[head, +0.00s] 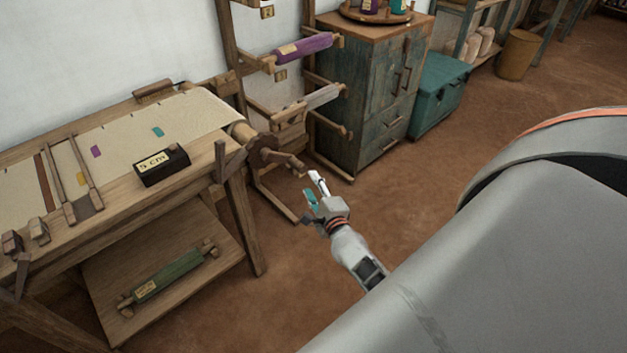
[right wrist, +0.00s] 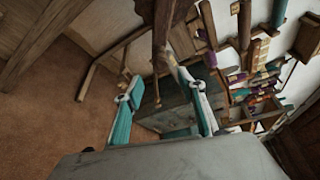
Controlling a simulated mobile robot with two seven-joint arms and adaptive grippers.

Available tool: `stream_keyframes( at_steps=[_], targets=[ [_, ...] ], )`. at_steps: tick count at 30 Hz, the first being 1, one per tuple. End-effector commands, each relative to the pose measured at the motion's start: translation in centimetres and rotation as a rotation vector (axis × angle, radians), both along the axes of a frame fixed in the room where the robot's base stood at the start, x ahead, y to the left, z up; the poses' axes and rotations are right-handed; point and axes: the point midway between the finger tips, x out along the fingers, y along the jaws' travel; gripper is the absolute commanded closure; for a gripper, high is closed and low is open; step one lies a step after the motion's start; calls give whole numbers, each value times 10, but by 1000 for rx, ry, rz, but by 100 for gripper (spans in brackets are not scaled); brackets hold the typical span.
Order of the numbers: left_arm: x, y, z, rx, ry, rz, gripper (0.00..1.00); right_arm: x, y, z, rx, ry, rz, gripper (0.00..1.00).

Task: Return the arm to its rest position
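My right gripper (head: 312,184) is in mid-air to the right of the loom's front corner, in front of the rack. In the right wrist view its two teal-padded fingers (right wrist: 160,84) stand apart with nothing between them, so it is open and empty. The large grey arm link at the right of the head view is mine. My left gripper is in neither view.
The wooden loom (head: 233,190) with cream cloth (head: 205,112) fills the left, with a black "5 cm" box (head: 161,167) on it. A rack holds a purple roll (head: 303,48). A cabinet (head: 378,95) and teal chest (head: 440,92) stand behind. Brown floor (head: 400,180) is clear beyond my gripper.

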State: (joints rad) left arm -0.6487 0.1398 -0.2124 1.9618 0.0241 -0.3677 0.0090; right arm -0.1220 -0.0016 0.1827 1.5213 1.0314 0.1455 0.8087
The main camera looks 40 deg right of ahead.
Motion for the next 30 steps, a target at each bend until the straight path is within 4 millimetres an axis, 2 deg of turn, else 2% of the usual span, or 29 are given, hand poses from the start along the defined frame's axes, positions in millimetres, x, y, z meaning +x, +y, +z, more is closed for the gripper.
stream_keyframes(
  at_steps=[5,23,26,29,30],
  targets=[
    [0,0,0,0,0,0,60,-9,3,2,1,0,0,60],
    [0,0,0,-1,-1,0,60,-11,7,1,-23,9,14,60],
    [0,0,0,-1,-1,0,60,-21,27,-4,-163,63,94,60],
    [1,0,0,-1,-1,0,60,-44,69,-16,-452,161,260,60],
    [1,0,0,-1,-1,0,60,-58,89,-23,-599,203,343,60]
  ],
)
